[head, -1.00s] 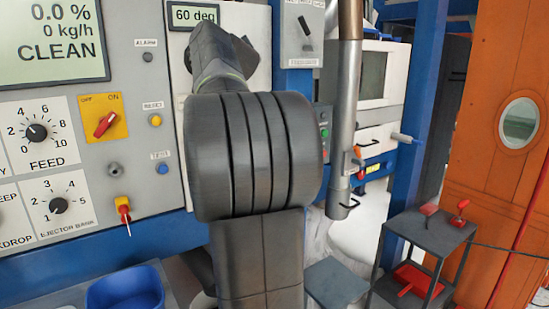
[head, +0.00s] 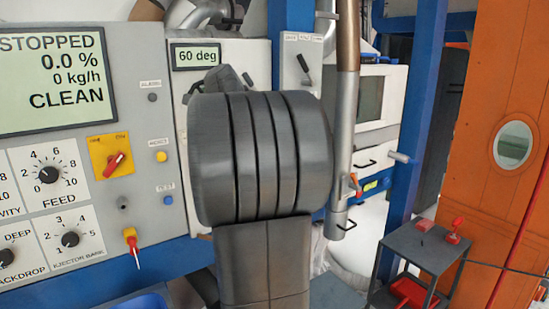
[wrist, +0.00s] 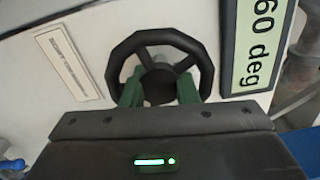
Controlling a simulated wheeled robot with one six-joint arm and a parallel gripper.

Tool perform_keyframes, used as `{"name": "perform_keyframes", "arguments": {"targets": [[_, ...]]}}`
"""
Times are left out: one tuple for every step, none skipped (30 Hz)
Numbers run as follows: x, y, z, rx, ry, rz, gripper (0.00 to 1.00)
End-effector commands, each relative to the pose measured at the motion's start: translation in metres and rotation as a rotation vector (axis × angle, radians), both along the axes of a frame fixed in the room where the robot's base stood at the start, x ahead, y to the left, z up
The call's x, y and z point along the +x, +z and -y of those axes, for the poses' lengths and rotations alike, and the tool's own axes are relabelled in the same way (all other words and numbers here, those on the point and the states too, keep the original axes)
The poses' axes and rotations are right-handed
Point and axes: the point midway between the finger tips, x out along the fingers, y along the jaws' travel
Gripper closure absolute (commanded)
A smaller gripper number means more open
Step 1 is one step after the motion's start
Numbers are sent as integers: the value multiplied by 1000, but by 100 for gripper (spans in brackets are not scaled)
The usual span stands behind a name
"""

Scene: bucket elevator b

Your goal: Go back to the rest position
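My gripper (wrist: 158,92) shows in the wrist view as two green fingers standing apart with nothing gripped between them. A black handwheel (wrist: 160,38) with spokes and a hub is straight ahead of the fingers on a pale panel. The fingertips overlap the lower part of the wheel in the picture; I cannot tell whether they touch it. A display reading 60 deg (wrist: 258,45) is right of the wheel, and it also shows in the head view (head: 196,55). In the head view my own arm hides the gripper and the wheel.
A control panel (head: 140,75) with knobs and a screen reading STOPPED and CLEAN fills the left. A metal pipe (head: 346,120) and blue post (head: 412,130) stand right of my arm. A dark trolley (head: 425,250) with red items stands lower right, before an orange wall (head: 480,110).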

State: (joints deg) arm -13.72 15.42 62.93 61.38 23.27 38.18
Motion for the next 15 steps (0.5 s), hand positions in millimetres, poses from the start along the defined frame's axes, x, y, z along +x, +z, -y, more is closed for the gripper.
{"name": "perform_keyframes", "arguments": {"targets": [[0,5,0,41,-1,-29,73],[0,5,0,67,-1,-47,73],[0,5,0,102,-1,-71,73],[0,5,0,129,-1,-90,73],[0,5,0,154,-1,-106,73],[0,5,0,190,-1,-130,73],[0,4,1,215,-1,-148,73],[0,4,1,241,-2,-165,73],[0,4,1,274,-2,-188,73],[0,4,1,296,-2,-203,73],[0,4,0,320,-1,-217,73],[0,3,0,346,-1,-236,73],[0,2,0,366,-1,-250,73],[0,2,0,383,-1,-261,73],[0,2,0,404,-1,-274,73]]}}
